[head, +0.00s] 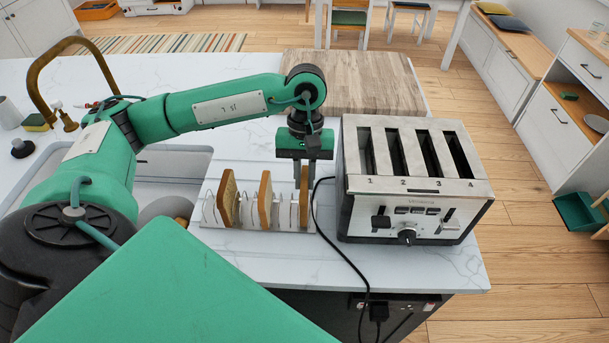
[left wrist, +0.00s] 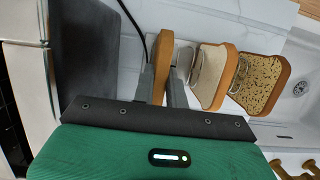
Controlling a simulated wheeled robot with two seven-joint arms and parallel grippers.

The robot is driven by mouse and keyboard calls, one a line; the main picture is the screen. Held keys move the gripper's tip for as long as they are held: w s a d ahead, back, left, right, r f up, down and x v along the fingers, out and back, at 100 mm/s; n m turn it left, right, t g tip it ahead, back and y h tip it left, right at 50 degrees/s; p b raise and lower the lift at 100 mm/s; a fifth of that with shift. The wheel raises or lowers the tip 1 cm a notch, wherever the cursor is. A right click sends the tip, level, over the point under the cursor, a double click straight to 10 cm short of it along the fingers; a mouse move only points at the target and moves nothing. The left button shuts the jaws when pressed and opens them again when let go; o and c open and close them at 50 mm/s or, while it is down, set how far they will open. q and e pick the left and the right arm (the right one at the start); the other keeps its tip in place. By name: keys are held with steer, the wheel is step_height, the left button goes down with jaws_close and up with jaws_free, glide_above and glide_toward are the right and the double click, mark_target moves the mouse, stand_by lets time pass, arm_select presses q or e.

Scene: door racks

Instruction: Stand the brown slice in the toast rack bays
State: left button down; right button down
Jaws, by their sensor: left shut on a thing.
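The toast rack (head: 248,229) is a low wire stand on the counter, left of the toaster. A brown slice (head: 304,199) stands upright at its right end, among the end wires; I cannot tell whether it rests on the base. My left gripper (head: 304,176) points down from above and is shut on this slice. In the left wrist view the slice (left wrist: 161,62) shows edge-on between the two fingers (left wrist: 163,84). A seeded slice (head: 228,197) and a pale-faced slice (head: 265,200) stand in bays further left. My right gripper is not in view.
A four-slot steel toaster (head: 415,190) stands close on the right of the rack. Its black cable (head: 335,244) runs between them and over the counter edge. A wooden board (head: 355,85) lies behind, and a sink (head: 170,165) is at left.

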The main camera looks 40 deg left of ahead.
arm_select(q)
steer(key=c, duration=1.3)
jaws_free()
steer(key=shift+c, duration=0.2)
steer(key=shift+r, duration=0.1)
steer(key=shift+w+a+r, duration=0.1)
steer(key=shift+w+r, duration=0.05)
steer(key=shift+r, duration=0.2)
steer(key=b+v, duration=0.2)
steer(key=v, duration=1.1)
